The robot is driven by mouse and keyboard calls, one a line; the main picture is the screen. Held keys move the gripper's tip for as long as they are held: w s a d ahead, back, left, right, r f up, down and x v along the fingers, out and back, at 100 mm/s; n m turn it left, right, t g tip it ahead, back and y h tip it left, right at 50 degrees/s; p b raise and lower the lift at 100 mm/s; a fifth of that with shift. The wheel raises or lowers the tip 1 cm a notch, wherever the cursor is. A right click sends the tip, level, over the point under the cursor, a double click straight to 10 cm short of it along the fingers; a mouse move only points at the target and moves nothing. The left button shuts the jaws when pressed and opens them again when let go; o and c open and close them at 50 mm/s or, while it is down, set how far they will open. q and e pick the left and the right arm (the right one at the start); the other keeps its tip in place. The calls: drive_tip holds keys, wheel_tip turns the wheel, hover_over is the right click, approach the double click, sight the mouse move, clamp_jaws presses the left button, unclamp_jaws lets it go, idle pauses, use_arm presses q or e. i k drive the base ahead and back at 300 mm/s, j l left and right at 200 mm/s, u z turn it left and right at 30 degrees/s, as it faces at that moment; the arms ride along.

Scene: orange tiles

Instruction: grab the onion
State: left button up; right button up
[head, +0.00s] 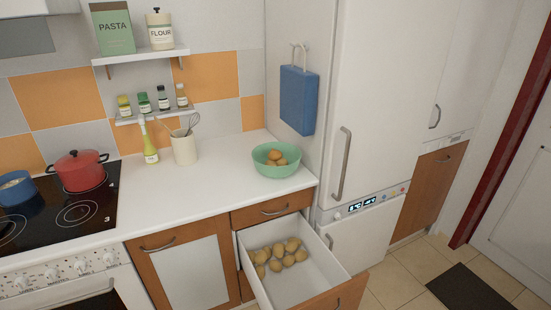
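Several round yellow-brown vegetables (280,254) lie at the left and back of an open drawer (318,271). A few similar, slightly more orange-brown ones (277,155) sit in a green bowl (275,170) on the counter by the fridge. They are too small in the picture to tell which are onions and which may be potatoes. Neither of my grippers is in view.
The white counter (215,190) is clear in front of the utensil crock (184,148) and oil bottle (149,150). A red pot (80,172) stands on the stove. The fridge (375,120) stands right of the counter. The drawer juts out over the floor.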

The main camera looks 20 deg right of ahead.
sight(274, 155)
drive_tip(key=l+u, duration=0.3)
drive_tip(key=l, duration=0.35)
drive_tip(key=l+u, duration=0.3)
drive_tip(key=l, duration=0.4)
